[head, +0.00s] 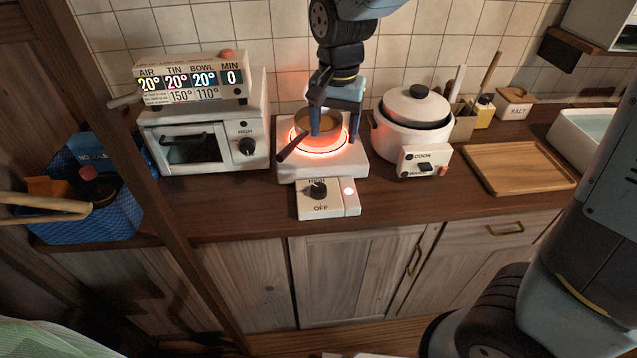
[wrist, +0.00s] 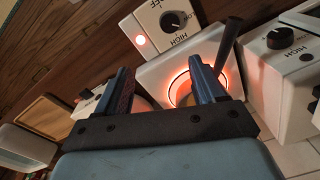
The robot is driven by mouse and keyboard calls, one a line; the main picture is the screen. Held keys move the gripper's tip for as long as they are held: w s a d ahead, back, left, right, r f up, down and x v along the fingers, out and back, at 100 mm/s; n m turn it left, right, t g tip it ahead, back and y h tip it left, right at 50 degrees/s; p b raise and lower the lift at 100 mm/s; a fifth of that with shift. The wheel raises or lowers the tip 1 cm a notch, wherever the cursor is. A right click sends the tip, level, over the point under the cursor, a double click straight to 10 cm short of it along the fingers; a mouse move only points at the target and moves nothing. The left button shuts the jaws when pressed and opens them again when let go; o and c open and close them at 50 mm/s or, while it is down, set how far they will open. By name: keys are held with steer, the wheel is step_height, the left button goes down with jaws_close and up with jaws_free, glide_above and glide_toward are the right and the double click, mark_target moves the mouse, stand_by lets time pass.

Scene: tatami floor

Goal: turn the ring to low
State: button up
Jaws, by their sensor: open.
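The ring (head: 328,152) glows orange-red on a white hot plate (head: 291,172) on the counter. A small pan (head: 303,119) with a dark handle (head: 292,149) sits on it. The black ring knob (head: 318,189) is on the front panel, with HIGH behind it and OFF in front; its exact setting is hard to read. A red lamp (head: 348,190) is lit beside it. My gripper (head: 334,125) is over the pan, fingers apart and empty. In the wrist view, my gripper (wrist: 163,82) partly hides the pan and ring; the knob (wrist: 172,20) shows beyond the fingers, untouched.
A white oven (head: 190,150) with a display box (head: 192,80) stands left. A white rice cooker (head: 405,133) stands close right. A wooden tray (head: 515,168) lies farther right. A blue basket (head: 120,215) is at far left. Bare counter (head: 235,205) lies left of the knob panel.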

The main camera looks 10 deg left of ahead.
mark_target(319, 187)
steer(key=a+f, duration=0.1)
steer(key=f, duration=0.4)
steer(key=a+f, duration=0.1)
steer(key=f, duration=0.4)
steer(key=a+f, duration=0.1)
steer(key=f, duration=0.5)
steer(key=shift+s, duration=0.35)
steer(key=shift+c, duration=0.5)
steer(key=c, duration=1)
steer(key=shift+o, duration=0.2)
steer(key=n, duration=0.4)
steer(key=shift+n, duration=2.3)
